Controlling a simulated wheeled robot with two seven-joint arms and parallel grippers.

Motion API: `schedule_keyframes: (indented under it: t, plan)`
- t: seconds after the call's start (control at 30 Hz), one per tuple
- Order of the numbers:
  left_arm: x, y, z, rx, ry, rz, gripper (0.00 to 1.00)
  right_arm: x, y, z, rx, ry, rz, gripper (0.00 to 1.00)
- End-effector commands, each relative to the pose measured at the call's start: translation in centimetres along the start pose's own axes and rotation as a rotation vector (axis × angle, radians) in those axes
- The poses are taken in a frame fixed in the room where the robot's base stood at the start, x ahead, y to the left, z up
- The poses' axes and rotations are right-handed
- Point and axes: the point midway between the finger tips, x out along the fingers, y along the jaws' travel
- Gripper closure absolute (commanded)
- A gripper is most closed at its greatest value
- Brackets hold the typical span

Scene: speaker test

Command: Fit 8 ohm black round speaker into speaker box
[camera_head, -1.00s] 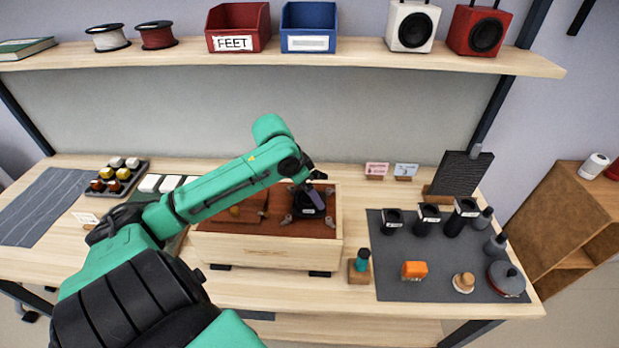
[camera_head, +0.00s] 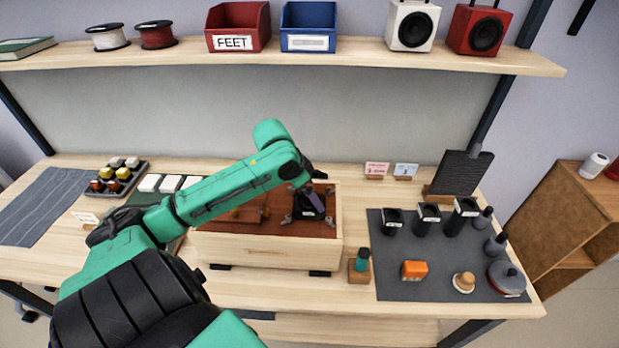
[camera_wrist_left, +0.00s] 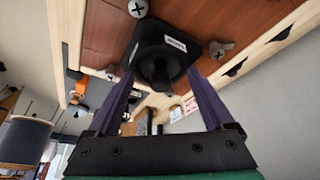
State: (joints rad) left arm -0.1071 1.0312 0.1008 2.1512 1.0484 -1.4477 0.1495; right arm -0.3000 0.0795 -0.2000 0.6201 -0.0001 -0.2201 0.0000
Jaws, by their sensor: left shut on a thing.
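The speaker box (camera_head: 240,251) is a pale wooden box with a red-brown inside panel, at the middle of the bench. A black speaker part (camera_head: 310,206) with a white label is at the right of the panel. It also shows in the left wrist view (camera_wrist_left: 150,35), with a squarish frame and round centre; the label is unreadable. My left gripper (camera_head: 312,193) is over it, its purple fingers (camera_wrist_left: 161,72) shut on the part. Metal clips with cross-head screws (camera_wrist_left: 138,8) surround it. Whether it is fully seated cannot be told. My right gripper is not in view.
Several black labelled parts (camera_head: 428,218) stand on the dark mat (camera_head: 400,285) at right, with an orange block (camera_head: 414,270) and a lidded pot (camera_head: 507,279). A small teal-handled tool (camera_head: 360,262) stands beside the box. White blocks (camera_head: 150,183) lie left of it.

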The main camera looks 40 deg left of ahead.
Motion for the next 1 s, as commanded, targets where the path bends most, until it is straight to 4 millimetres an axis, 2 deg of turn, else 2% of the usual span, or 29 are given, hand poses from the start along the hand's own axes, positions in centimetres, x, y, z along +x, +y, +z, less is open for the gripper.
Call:
schedule_keyframes:
  t: [0.23,0.27,0.3,0.53,0.67,0.77,1.0]
  plan:
    - [0.3,0.0,0.1,0.0,0.002,-0.001,1.0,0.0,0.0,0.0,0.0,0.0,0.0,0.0]
    - [0.3,0.0,0.1,0.0,0.003,-0.001,0.1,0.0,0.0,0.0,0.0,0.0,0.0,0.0]
    - [0.3,0.0,0.1,0.0,0.003,-0.001,0.0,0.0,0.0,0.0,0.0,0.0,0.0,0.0]
    - [0.3,0.0,0.2,0.0,0.0,0.0,0.0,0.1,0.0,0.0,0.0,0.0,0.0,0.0]
    - [-0.5,0.0,0.1,0.0,0.002,0.001,0.0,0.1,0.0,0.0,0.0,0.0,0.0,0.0]
    - [-2.2,0.0,0.1,0.002,0.002,-0.001,0.0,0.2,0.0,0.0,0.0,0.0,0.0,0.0]
    - [-9.2,0.0,0.1,0.001,0.007,-0.003,0.0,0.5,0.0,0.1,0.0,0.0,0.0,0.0]
